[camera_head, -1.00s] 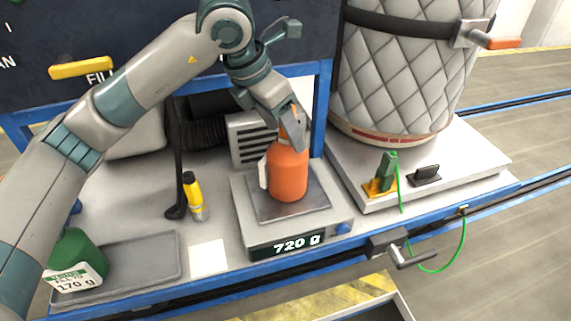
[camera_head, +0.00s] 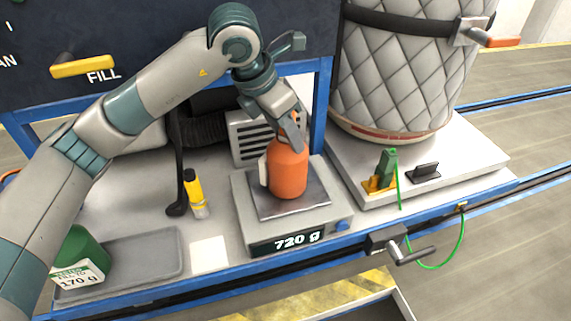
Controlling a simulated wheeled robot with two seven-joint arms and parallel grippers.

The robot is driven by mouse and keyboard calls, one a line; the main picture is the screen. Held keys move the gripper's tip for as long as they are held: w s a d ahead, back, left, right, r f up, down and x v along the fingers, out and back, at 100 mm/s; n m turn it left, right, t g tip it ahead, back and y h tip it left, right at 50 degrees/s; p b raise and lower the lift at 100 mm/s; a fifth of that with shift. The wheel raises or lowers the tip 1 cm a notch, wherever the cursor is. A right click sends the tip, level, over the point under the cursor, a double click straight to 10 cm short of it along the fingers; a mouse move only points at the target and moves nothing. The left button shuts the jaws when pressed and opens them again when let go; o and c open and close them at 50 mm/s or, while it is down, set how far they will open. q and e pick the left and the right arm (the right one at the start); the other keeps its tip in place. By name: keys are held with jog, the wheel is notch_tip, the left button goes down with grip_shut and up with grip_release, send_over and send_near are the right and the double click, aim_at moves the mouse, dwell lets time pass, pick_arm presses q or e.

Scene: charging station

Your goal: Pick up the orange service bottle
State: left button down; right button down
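The orange service bottle (camera_head: 288,172) stands upright on the metal plate of the scale (camera_head: 252,222), whose display reads 720 g. A pale label or tag shows on its left side. My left gripper (camera_head: 292,138) reaches down from above at the bottle's neck, with its fingers overlapping the bottle top. The fingers hide the neck and cap, and I cannot tell whether they are closed on it. My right gripper is not in view.
A grey tray (camera_head: 150,262) with a green container (camera_head: 80,253) is at the left. A yellow tube (camera_head: 195,190) and dark rod stand left of the scale. A quilted tank (camera_head: 400,75) is behind right. A blue post (camera_head: 321,105) stands close behind the bottle.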

pick_arm(q)
jog(key=shift+r, duration=0.15)
